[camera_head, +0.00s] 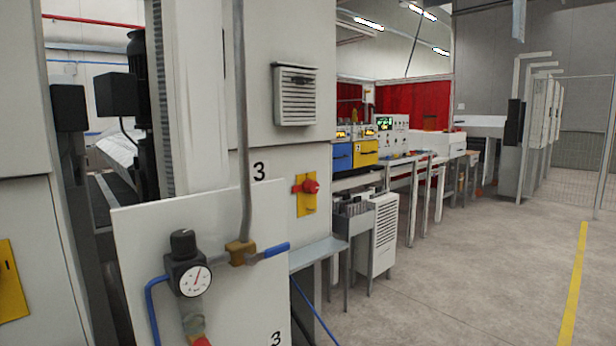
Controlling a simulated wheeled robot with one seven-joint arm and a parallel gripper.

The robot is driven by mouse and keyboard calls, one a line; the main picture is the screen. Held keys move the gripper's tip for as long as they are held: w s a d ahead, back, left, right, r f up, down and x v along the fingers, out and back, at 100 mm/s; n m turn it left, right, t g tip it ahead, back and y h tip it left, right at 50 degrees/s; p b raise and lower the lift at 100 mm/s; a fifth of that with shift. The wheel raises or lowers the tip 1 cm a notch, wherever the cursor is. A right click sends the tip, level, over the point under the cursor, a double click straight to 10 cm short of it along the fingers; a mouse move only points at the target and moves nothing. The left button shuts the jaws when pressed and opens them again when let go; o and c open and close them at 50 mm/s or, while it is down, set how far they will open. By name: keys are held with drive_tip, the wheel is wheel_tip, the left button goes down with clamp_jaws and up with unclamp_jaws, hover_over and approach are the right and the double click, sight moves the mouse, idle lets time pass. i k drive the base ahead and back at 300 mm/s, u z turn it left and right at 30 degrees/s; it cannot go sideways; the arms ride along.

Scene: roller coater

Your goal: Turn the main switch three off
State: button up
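A red rotary switch (310,186) sits on a yellow plate (307,205) on the pale cabinet wall, just right of a black "3" label (259,171). Its red handle appears to lie roughly sideways, but it is too small to tell its exact setting. My gripper is not in view, and nothing touches the switch.
A white panel (225,300) stands in front at the lower left, with a pressure gauge (195,281), a brass valve (240,252) with blue handle and another "3". A vent box (295,95) is above the switch. Grey floor (470,270) is clear at right.

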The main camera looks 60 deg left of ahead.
sight(311, 187)
drive_tip(key=z, duration=0.4)
drive_tip(key=i, duration=1.45)
drive_tip(key=u, duration=3.05)
